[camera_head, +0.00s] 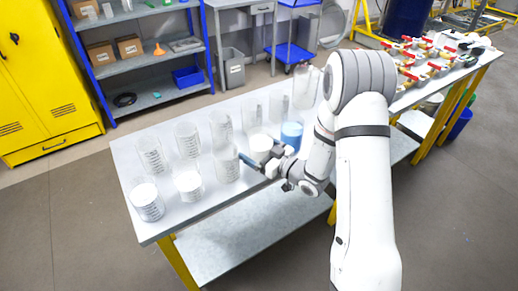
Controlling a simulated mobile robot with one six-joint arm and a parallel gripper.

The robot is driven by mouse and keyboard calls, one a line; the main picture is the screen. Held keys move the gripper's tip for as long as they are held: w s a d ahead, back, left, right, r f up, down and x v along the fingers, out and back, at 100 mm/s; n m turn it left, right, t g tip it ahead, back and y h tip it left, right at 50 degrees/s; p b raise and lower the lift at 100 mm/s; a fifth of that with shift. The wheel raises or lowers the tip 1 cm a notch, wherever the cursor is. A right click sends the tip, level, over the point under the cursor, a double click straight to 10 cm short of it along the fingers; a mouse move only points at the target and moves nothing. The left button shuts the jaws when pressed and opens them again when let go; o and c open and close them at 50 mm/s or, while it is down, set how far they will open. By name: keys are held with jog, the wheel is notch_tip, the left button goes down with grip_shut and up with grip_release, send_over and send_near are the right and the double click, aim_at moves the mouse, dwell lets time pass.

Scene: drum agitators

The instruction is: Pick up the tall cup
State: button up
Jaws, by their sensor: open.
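Several clear cups with dark markings stand in rows on a light grey table (205,203). The clear cup (227,168) nearest my gripper is upright in the front row. My gripper (246,160) is open and reaches left toward this cup, close to its right side. I cannot tell whether the fingers touch it or are around it. A larger clear vessel (306,88) stands at the back right of the group, partly beside my arm. Which one is the tall cup is not certain from this view.
Cups with white contents (147,206) (188,187) stand to the left, and one (261,145) behind my gripper. A blue-filled cup (291,133) is close to my wrist. Red-and-yellow fittings (412,62) crowd the right table end. The table's front edge is mostly clear.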

jog(key=c, duration=1.2)
jog(key=shift+c, duration=0.5)
jog(key=shift+r, duration=0.2)
